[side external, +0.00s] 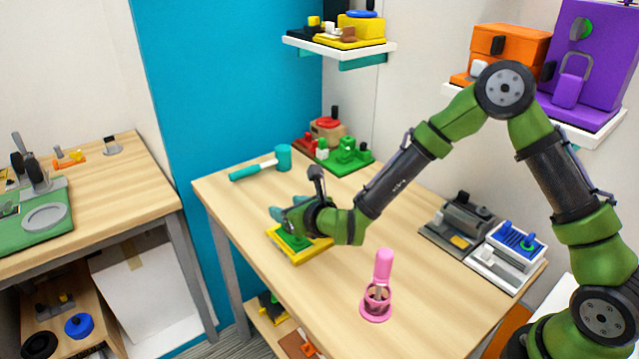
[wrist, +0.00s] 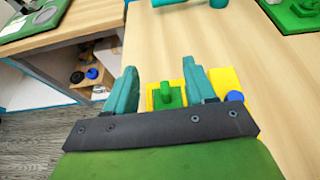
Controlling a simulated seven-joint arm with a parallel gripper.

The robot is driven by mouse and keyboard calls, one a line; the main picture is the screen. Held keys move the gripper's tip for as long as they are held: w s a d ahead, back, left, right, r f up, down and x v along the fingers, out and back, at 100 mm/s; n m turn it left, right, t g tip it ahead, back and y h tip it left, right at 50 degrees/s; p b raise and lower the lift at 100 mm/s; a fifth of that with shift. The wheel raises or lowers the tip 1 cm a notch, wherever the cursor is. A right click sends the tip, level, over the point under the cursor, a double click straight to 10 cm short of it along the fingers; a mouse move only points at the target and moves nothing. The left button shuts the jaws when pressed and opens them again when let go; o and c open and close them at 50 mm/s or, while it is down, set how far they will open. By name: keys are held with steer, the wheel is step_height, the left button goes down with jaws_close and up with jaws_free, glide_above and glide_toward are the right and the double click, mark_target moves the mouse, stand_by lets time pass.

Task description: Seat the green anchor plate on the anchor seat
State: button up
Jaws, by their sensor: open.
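The green anchor plate (wrist: 168,97), with an upright green peg, shows between my fingers in the wrist view. It lies on or in a yellow base (wrist: 226,80), which appears to be the anchor seat. In the side view the green plate (side external: 294,241) shows on the yellow base (side external: 318,250) below my gripper (side external: 282,217). My gripper is open, its two teal fingers on either side of the peg in the wrist view (wrist: 158,76), with visible gaps. The gripper body hides part of the base, so I cannot tell whether the plate is fully seated.
A blue knob (wrist: 234,96) sits at the yellow base's right. A teal mallet (side external: 262,166) lies behind, near a green board (side external: 350,163). A pink stand (side external: 377,290) is at the front, and grey fixtures (side external: 460,225) stand right. The table's middle right is clear.

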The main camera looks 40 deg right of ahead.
steer(key=shift+s, duration=0.1)
steer(key=v, duration=1.2)
steer(key=s+d+r+n+g+y, duration=0.15)
steer(key=r+n, duration=0.25)
steer(key=n, duration=0.5)
steer(key=s+d+r+n+g+y, duration=0.1)
steer(key=s+d+r+n, duration=0.3)
steer(key=n, duration=0.5)
steer(key=s+d+r+n+g, duration=0.2)
steer(key=s+d+n, duration=0.1)
steer(key=s+n, duration=0.4)
steer(key=s+d+r+n+g, duration=0.2)
steer(key=s+d+n, duration=0.1)
steer(key=s+n, duration=0.3)
steer(key=shift+s+r+n, duration=0.25)
steer(key=shift+s+n, duration=0.15)
steer(key=shift+n, duration=0.1)
